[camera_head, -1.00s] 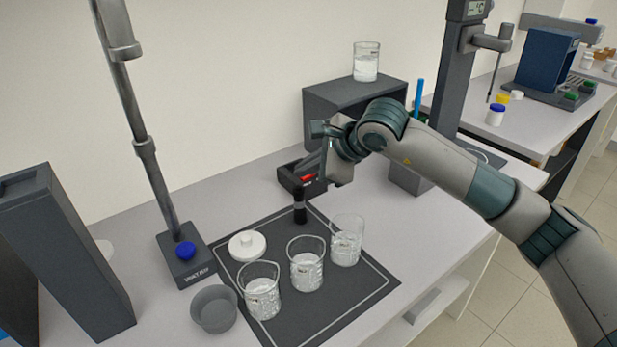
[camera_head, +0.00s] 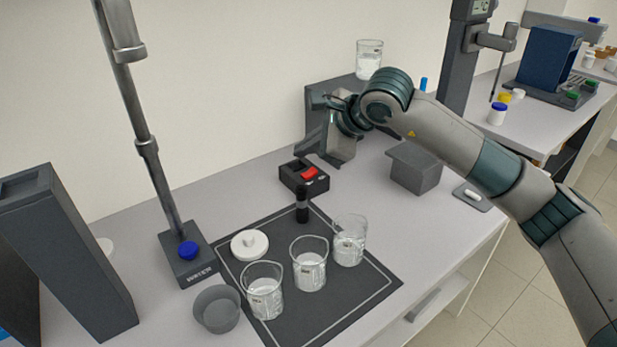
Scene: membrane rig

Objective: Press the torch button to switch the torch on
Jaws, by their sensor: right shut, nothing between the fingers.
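A small black box (camera_head: 303,184) with a red rocker-like button (camera_head: 309,174) on top sits on the bench at the back edge of the dark mat. A small black upright cylinder (camera_head: 302,208), possibly the torch, stands just in front of it; no lit beam shows. I cannot tell for certain which part is the torch button. My right gripper (camera_head: 307,149) is shut and empty, above and behind the box, apart from the red button, which is in plain view. My left gripper is not in view.
Several glass beakers, one of them the middle beaker (camera_head: 309,264), and a white lid (camera_head: 249,245) are on the dark mat (camera_head: 345,310). A grey block (camera_head: 414,167) and a shelf are behind.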

